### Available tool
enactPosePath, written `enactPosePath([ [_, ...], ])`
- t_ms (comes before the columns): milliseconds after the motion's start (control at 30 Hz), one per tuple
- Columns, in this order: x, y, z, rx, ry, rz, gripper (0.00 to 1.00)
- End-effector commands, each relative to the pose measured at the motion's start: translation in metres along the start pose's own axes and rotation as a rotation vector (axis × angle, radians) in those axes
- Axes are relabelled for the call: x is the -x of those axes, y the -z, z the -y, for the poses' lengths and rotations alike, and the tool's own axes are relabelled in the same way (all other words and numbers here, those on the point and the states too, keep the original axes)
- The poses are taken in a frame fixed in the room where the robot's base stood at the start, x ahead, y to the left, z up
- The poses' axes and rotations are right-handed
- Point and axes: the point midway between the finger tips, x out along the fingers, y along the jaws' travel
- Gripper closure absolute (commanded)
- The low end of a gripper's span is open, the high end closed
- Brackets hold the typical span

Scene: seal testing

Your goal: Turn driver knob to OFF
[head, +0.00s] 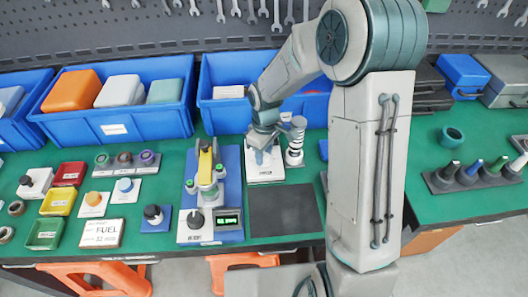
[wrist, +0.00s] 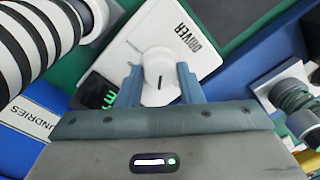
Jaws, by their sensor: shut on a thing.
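The driver unit is a white box marked DRIVER (wrist: 192,42); in the head view its white base (head: 266,178) stands on the green bench under my gripper. Its round white knob (wrist: 157,62) shows in the wrist view with a short dark mark. My gripper (wrist: 160,72) has its two blue fingers on either side of the knob, shut on it. A small dark display (wrist: 92,96) with green characters shows left of the knob, mostly hidden by my gripper. In the head view my gripper (head: 264,150) hides the knob.
A white and black ringed cylinder (head: 296,142) stands close right of the driver. A blue-based device with a yellow lever (head: 205,165) stands close left. A bare dark mat (head: 284,210) lies in front. Blue bins (head: 115,122) line the back.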

Motion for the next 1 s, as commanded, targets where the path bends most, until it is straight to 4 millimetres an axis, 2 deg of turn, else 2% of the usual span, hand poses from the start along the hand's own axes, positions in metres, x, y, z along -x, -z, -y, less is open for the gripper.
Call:
enactPosePath([
  [33, 0.001, 0.001, 0.000, 0.000, -0.001, -0.002, 0.61],
  [100, 0.001, 0.001, 0.000, 0.000, -0.001, -0.002, 0.45],
  [467, 0.005, 0.001, 0.000, -0.001, -0.001, -0.002, 0.45],
  [633, 0.031, 0.001, -0.001, -0.002, -0.005, -0.004, 0.45],
  [1000, 0.112, 0.001, 0.000, -0.001, -0.004, -0.004, 0.45],
])
